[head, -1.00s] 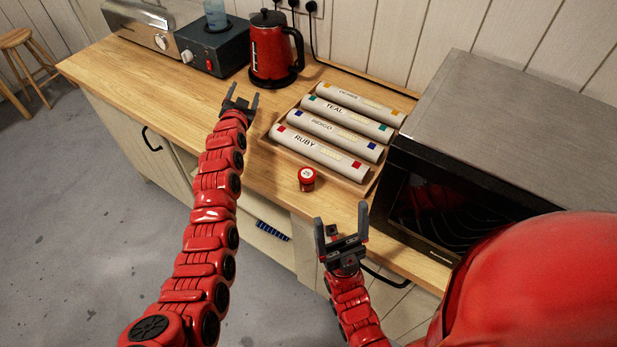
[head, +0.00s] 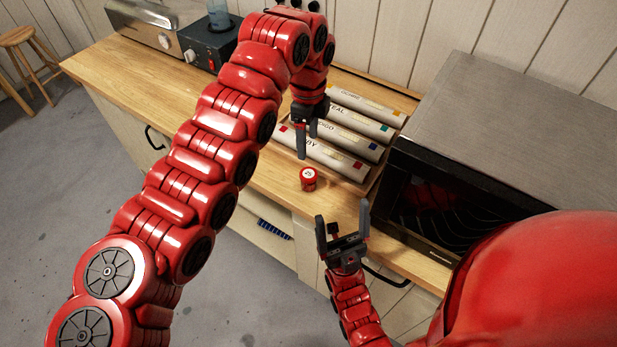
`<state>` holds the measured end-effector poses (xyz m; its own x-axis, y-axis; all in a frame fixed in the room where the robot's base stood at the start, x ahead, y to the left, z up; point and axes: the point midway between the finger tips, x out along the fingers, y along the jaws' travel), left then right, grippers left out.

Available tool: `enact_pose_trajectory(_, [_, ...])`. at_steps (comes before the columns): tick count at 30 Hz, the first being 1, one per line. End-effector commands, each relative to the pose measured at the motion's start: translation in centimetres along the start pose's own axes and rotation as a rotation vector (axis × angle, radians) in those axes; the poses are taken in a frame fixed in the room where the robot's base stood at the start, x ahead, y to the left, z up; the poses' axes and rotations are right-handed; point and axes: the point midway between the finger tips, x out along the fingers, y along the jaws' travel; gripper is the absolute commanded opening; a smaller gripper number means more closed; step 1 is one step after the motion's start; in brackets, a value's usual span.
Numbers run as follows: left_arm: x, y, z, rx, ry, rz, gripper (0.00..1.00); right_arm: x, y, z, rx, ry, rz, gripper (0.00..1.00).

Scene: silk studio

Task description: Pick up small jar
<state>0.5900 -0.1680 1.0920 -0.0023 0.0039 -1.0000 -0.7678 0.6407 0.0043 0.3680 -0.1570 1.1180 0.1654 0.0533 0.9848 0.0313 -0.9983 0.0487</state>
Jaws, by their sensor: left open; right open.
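The small jar (head: 308,179) is red with a pale round label on top. It stands upright on the wooden counter, in front of the tray of rolls. My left gripper (head: 306,146) points down from above, just behind and above the jar, over the near roll. Its jaws are open and empty, and it looks apart from the jar. My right gripper (head: 343,232) is open and empty in front of the counter edge, nearer to me than the jar, with its fingers pointing up in the picture.
Several labelled rolls (head: 335,158) lie in a wooden tray behind the jar, partly hidden by my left arm. A dark box (head: 207,45) stands at the back left. The counter (head: 150,85) is bare at the left.

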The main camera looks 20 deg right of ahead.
Motion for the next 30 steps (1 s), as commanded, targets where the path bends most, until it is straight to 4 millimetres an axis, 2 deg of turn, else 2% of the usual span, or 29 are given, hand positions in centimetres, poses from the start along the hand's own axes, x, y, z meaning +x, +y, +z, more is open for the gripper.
enact_pose_trajectory(12, [7.6, 0.1, -0.1, -0.002, 0.004, 0.004, 0.71, 3.3, 0.2, -0.6, 0.000, 0.000, 0.000, 0.86])
enact_pose_trajectory(18, [9.0, -0.1, -0.1, -0.002, 0.002, -0.004, 0.71, 3.7, 0.2, -0.6, 0.000, 0.000, 0.000, 0.86])
enact_pose_trajectory(22, [10.0, 0.1, -0.2, -0.003, 0.003, 0.002, 0.71, 5.0, 0.2, -0.8, 0.000, 0.000, 0.000, 0.86])
enact_pose_trajectory(25, [11.4, 0.1, -0.3, 0.000, 0.003, 0.000, 0.71, 6.4, 0.3, -1.1, 0.000, 0.000, 0.000, 0.86])
enact_pose_trajectory(27, [12.8, 0.1, -0.3, 0.000, 0.002, 0.002, 0.71, 6.6, 0.3, -1.1, 0.000, 0.000, 0.000, 0.86])
enact_pose_trajectory(30, [13.9, 0.0, -0.1, -0.003, 0.001, -0.001, 0.71, 6.8, 0.3, -1.1, 0.000, 0.000, 0.000, 0.86])
